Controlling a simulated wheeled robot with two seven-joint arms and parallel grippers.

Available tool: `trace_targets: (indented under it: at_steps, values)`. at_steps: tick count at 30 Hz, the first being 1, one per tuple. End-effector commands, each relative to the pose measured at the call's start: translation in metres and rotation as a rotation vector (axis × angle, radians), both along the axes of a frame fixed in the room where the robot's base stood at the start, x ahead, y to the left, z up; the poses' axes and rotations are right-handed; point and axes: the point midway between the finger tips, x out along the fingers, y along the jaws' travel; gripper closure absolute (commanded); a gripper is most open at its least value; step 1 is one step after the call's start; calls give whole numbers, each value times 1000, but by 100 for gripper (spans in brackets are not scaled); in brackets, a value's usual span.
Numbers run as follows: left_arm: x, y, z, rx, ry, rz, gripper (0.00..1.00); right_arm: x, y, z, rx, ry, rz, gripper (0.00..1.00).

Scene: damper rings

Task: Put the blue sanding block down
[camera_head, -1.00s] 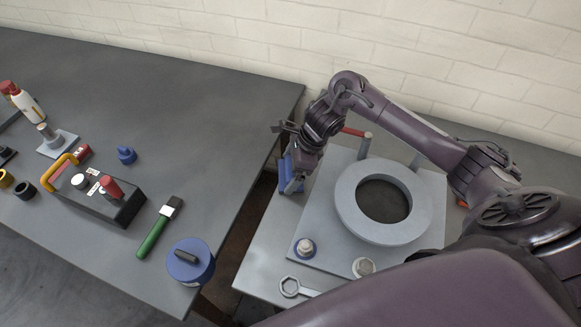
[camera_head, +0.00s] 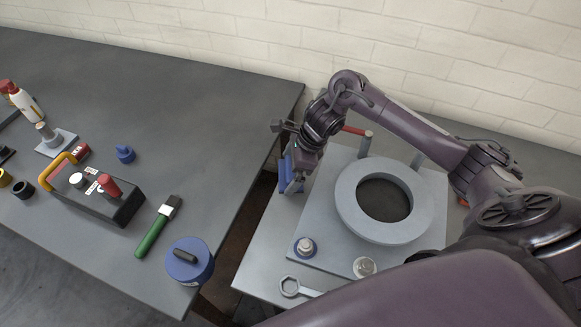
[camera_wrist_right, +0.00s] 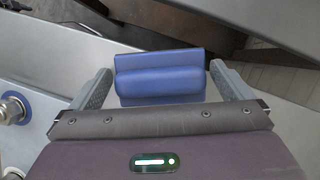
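The blue sanding block (camera_head: 285,178) is at the left edge of the right-hand table, partly hidden by my right gripper (camera_head: 293,186). In the right wrist view the block (camera_wrist_right: 160,78) lies between the two fingertips of my right gripper (camera_wrist_right: 161,72). A narrow gap shows between the block and each finger, so the gripper looks open around it. The block seems to rest on the table, but its underside is hidden. My left gripper is not in view.
A grey plate (camera_head: 325,215) with a large ring (camera_head: 352,213) lies right of the block. A bolt with a blue washer (camera_head: 304,247) and a wrench (camera_head: 290,287) are near the front. A gap (camera_head: 240,215) separates the tables. The left table (camera_head: 190,110) has clear space at the back.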

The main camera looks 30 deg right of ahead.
Motion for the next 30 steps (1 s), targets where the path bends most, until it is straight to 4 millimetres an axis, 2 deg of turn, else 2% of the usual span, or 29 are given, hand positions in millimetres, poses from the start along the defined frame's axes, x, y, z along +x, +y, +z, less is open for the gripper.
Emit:
trace_targets:
  at_steps: [5, 8, 19, 24, 30]
  values:
    - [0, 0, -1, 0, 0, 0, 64, 0, -1, 1, 0, 0, 0, 0]
    - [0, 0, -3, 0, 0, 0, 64, -1, -4, 9, -1, -3, 0, 0]
    - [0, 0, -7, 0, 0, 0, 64, -10, -25, 64, -4, -4, -1, 0]
    - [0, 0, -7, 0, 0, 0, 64, -13, -27, 72, -1, 0, 0, 0]
    - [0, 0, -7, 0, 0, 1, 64, -13, -27, 72, 0, 0, 0, 0]
